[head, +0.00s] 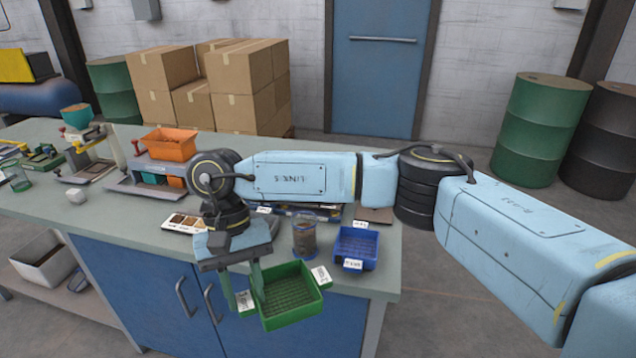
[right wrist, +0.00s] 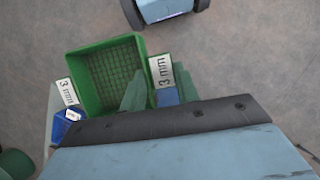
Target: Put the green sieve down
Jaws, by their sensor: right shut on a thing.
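The green sieve (head: 292,295) is a square tray with a mesh floor and white tags on its sides. In the head view it hangs in front of the bench's front edge, by the blue cabinet doors. My right gripper (head: 243,293) is shut on its tagged left side. In the right wrist view the sieve (right wrist: 108,75) is beside my right fingers (right wrist: 160,92), with a "3 mm" tag near them and grey floor beyond. My left gripper is not in view.
On the bench (head: 130,235), a blue tray (head: 357,247) and a clear jar with brown contents (head: 306,240) stand behind the sieve. An orange bin (head: 170,145) stands farther left. My right arm hides part of the bench top. The bench's front left is mostly clear.

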